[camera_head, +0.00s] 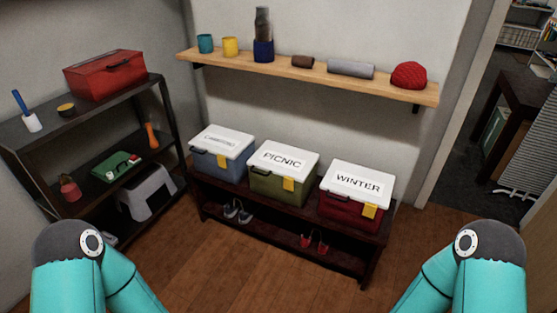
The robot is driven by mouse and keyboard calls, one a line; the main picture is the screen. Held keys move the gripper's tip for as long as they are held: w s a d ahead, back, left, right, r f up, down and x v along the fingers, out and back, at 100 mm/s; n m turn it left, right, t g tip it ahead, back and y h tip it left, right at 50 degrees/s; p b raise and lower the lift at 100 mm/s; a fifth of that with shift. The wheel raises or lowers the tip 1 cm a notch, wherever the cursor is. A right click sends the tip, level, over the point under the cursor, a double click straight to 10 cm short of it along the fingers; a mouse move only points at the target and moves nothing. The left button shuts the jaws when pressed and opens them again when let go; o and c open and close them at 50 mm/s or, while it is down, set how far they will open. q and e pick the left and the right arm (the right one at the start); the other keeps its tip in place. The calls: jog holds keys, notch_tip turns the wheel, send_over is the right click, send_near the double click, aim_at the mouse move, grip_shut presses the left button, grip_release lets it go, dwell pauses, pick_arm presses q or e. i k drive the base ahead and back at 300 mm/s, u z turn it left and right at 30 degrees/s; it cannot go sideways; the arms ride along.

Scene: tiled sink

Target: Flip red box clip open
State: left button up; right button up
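A red box (345,208) with a white lid marked WINTER (357,182) stands at the right end of the dark bench. Its yellow clip (369,210) lies against the front, from the lid's edge down over the red body, and looks closed. The lid is down. A plain red metal toolbox (105,76) sits on top of the left shelf, with a dark handle and no yellow clip. Only the upper links of my two arms show at the bottom corners. Both grippers are out of view, so nothing of mine is seen near the box.
A green PICNIC box (279,183) and a blue box (222,158) stand left of the red box on the bench (290,245), with shoes below. A wall shelf (290,76) with mugs, a bottle and a red hat hangs above. The wooden floor in front is clear.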

aim_at(370, 210)
jog(key=z, duration=0.05)
jog(key=i, duration=0.9)
jog(key=u, duration=0.15)
